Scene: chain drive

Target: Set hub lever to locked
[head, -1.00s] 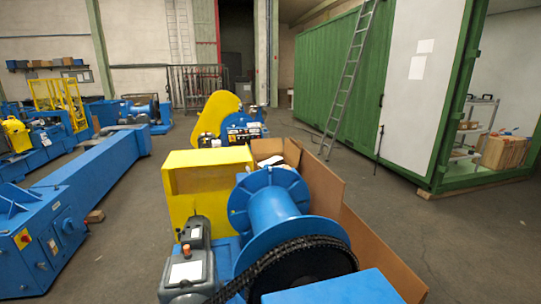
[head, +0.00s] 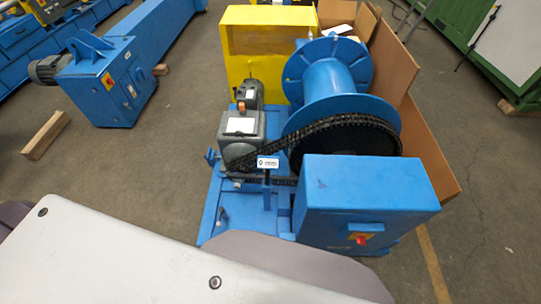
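The chain drive stands ahead of me on a blue base frame (head: 211,222). A black chain (head: 318,122) runs from a grey motor and gearbox unit (head: 240,132) to the dark wheel beside a blue spool (head: 336,85). A small white label plate (head: 268,162) sits on an upright blue post in front of the chain. Small lever-like parts show on the left side of the frame, but I cannot tell which part is the hub lever or how it is set. Neither gripper is in view.
A blue box (head: 367,195) with a red switch (head: 361,238) stands at the front right. A yellow housing (head: 251,45) and brown panels (head: 397,65) stand behind. A blue beam machine (head: 112,85) and a wooden block (head: 45,135) lie left. Floor between is clear.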

